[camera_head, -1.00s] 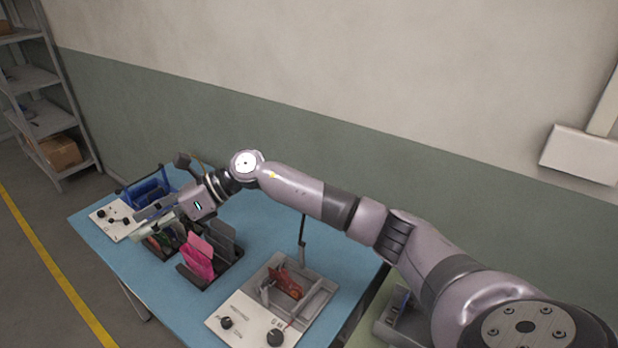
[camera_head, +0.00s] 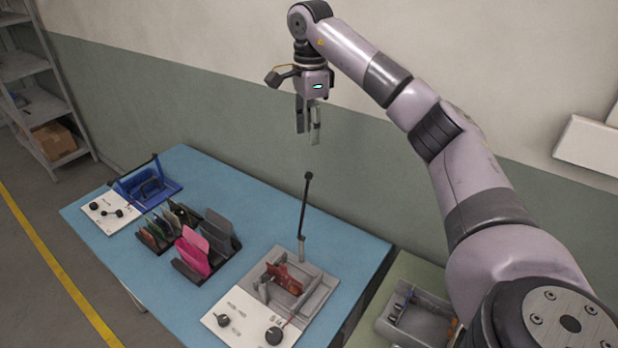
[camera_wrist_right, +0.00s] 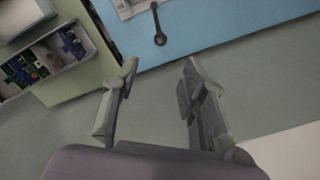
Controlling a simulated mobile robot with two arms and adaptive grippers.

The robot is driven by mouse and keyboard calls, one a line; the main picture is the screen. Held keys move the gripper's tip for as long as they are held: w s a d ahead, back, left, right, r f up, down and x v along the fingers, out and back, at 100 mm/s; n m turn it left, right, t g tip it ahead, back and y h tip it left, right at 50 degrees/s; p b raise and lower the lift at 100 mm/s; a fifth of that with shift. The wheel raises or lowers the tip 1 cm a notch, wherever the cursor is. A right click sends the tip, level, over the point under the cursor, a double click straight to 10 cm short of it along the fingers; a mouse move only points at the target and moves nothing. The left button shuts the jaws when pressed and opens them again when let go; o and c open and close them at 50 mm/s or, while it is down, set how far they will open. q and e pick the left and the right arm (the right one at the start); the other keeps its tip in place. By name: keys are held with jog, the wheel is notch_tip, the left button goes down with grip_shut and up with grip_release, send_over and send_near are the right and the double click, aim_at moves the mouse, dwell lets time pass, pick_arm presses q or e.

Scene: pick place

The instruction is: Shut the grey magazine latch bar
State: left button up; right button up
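The grey magazine (camera_head: 318,290) stands on the front right of the blue table, with a reddish-brown piece (camera_head: 284,278) inside. Its dark latch bar (camera_head: 303,205) stands upright at the back edge, with a round black knob on top. In the right wrist view the latch bar (camera_wrist_right: 156,20) shows at the top, with its knob end toward the gripper. My right gripper (camera_head: 309,138) points down, empty, above and apart from the knob. In the wrist view its fingers (camera_wrist_right: 160,75) are spread open. My left gripper is not in view.
A blue magazine (camera_head: 172,188) with its own dark bar is at the back left. Racks with pink and grey plates (camera_head: 193,252) stand mid-table. A white panel with black knobs (camera_head: 250,323) fronts the grey magazine. A grey bin (camera_head: 428,322) sits on the green table at right.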

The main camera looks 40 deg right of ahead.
aim_at(310, 172)
notch_tip(310, 172, down, 14)
jog(key=p, duration=0.2)
jog(key=shift+w+d+p, duration=0.1)
jog(key=shift+w+p, duration=0.05)
jog(key=shift+p, duration=0.15)
jog(key=shift+r, duration=0.1)
jog(key=shift+c, duration=0.5)
grip_shut()
